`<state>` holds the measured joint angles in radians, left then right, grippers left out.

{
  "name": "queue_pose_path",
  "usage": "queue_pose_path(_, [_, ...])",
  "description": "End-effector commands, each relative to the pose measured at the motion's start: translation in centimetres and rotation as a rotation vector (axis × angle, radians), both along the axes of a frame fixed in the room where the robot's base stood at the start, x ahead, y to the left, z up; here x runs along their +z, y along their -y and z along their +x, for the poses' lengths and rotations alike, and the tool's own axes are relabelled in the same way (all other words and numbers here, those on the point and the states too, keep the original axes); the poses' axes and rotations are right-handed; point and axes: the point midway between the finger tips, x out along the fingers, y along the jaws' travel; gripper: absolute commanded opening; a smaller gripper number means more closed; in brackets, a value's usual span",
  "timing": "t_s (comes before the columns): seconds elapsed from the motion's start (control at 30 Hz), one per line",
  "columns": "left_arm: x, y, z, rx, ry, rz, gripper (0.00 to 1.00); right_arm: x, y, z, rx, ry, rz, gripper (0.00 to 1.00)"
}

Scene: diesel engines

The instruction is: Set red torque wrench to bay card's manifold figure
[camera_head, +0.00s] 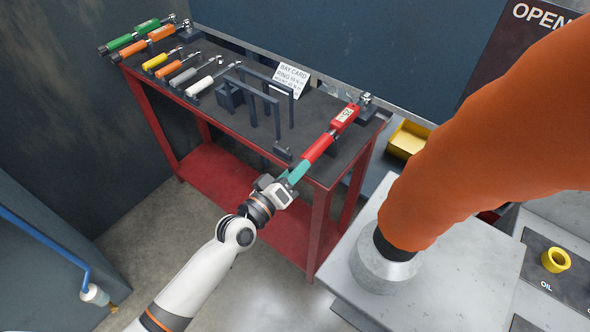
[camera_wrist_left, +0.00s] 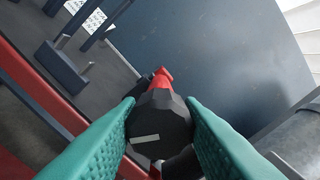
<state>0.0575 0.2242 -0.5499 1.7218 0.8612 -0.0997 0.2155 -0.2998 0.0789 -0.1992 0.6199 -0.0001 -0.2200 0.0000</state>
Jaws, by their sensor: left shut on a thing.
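The red torque wrench (camera_head: 318,147) lies along the right end of the red bench, its head toward the back corner and a white label on its shaft. My left gripper (camera_head: 293,176), with teal fingers, is shut on the end of its handle. In the left wrist view, the wrench's black faceted knob (camera_wrist_left: 160,125) with a pale mark sits between the two teal fingers. The white bay card (camera_head: 291,78) stands at the back of the bench; its lettering is mostly too small to read. My right gripper is not in view.
Green, orange, yellow, grey and white-handled wrenches (camera_head: 190,78) lie at the bench's left. A dark metal rack (camera_head: 262,103) stands beside the red wrench.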

Motion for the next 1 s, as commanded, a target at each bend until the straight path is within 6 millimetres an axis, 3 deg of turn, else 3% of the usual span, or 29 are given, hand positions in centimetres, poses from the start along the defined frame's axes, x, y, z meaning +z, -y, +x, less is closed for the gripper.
queue_pose_path(0.17, [-0.1,0.0,0.0,0.0,-0.001,0.002,0.11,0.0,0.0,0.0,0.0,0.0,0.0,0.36])
queue_pose_path(0.2, [-0.1,0.0,0.0,0.0,-0.001,0.002,0.4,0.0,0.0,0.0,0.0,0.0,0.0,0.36])
queue_pose_path(0.3, [-0.1,0.0,0.0,0.0,-0.001,0.002,0.55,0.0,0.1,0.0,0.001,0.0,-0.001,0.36])
queue_pose_path(0.67, [-0.1,-0.3,-0.4,0.0,0.0,0.002,0.55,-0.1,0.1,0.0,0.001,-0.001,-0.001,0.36])
queue_pose_path(1.0, [-0.4,-4.1,-5.7,0.0,-0.003,0.003,0.55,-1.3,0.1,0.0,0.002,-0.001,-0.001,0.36])
